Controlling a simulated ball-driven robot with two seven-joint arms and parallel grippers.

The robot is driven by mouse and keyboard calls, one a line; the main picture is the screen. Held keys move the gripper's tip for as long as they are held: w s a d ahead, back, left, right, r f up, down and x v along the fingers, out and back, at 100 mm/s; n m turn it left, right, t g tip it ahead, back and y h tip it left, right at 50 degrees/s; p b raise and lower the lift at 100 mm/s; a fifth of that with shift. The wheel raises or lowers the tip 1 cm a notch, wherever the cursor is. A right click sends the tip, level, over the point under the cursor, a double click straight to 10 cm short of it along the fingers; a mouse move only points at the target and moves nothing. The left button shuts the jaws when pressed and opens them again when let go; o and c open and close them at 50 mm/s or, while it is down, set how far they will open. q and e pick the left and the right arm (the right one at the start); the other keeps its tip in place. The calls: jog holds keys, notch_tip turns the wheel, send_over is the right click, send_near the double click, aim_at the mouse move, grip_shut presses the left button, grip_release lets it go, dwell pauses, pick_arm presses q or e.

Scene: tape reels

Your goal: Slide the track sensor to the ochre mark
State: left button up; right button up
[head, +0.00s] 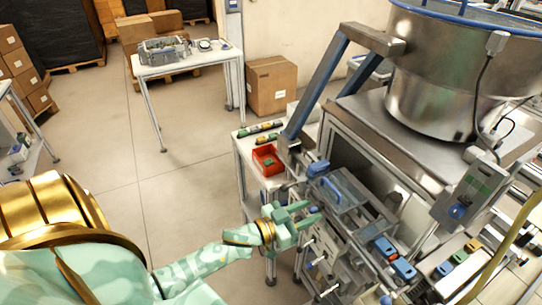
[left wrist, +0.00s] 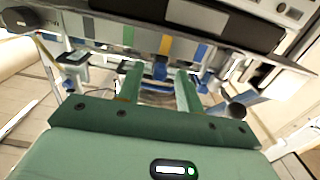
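My left gripper (head: 308,213) is open in front of the machine. In the left wrist view its two fingers (left wrist: 160,84) are spread apart. A small blue part (left wrist: 160,69) shows between and beyond the fingertips, below a grey rail. It may be the track sensor; I cannot tell for certain, and no contact with the fingers shows. The ochre mark (left wrist: 165,44) is a band on the rail's face, just above that part. I cannot make out the mark in the head view. My right gripper is not in view.
The rail also carries a green band (left wrist: 128,35) and a blue band (left wrist: 201,52). A red bin (head: 267,160) stands on a side table left of the machine. A clear-lidded unit (head: 345,190) sits just beyond my gripper. The floor to the left is open.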

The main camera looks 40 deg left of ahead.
pick_arm(q)
jog(key=b+v, duration=0.1)
jog(key=v, duration=1.4)
jog(key=shift+s+a+b, duration=0.15)
jog(key=shift+s+b, duration=0.15)
jog(key=shift+s, duration=0.05)
jog(key=shift+f, duration=0.1)
